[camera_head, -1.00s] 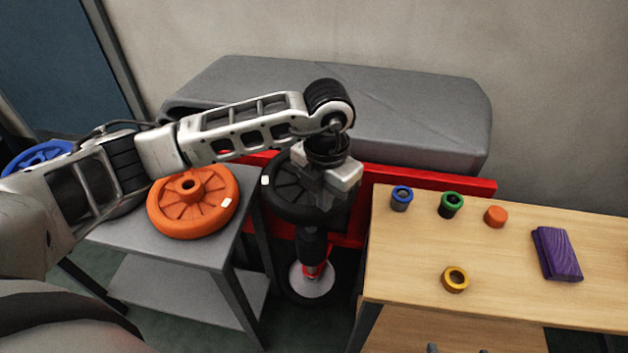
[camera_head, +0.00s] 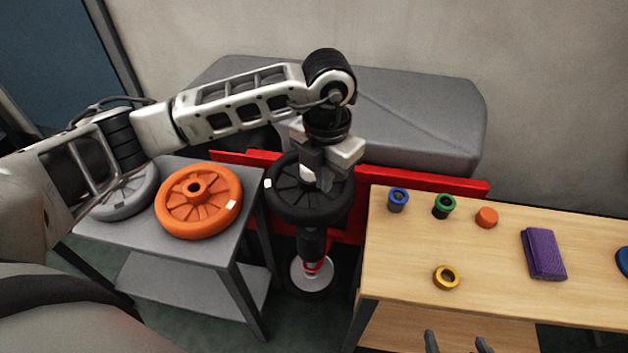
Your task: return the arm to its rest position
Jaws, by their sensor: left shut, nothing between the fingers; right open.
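My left arm comes in from the left and reaches over the grey side table to the middle. My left gripper (camera_head: 322,188) points down, shut and empty, above the black wheel (camera_head: 295,205). The black wheel sits on top of an upright dark post with a red part and a pale disc (camera_head: 312,272) below. I cannot tell whether the fingertips touch the wheel. My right gripper (camera_head: 458,346) is open at the bottom edge, in front of the wooden table; only its finger tips show.
An orange wheel (camera_head: 180,216) and a grey wheel (camera_head: 125,197) lie on the grey table (camera_head: 205,255). The wooden table (camera_head: 395,262) holds blue, green and yellow rings, an orange cap (camera_head: 486,217) and a purple cloth (camera_head: 543,253). A grey tank (camera_head: 420,110) and red bar stand behind.

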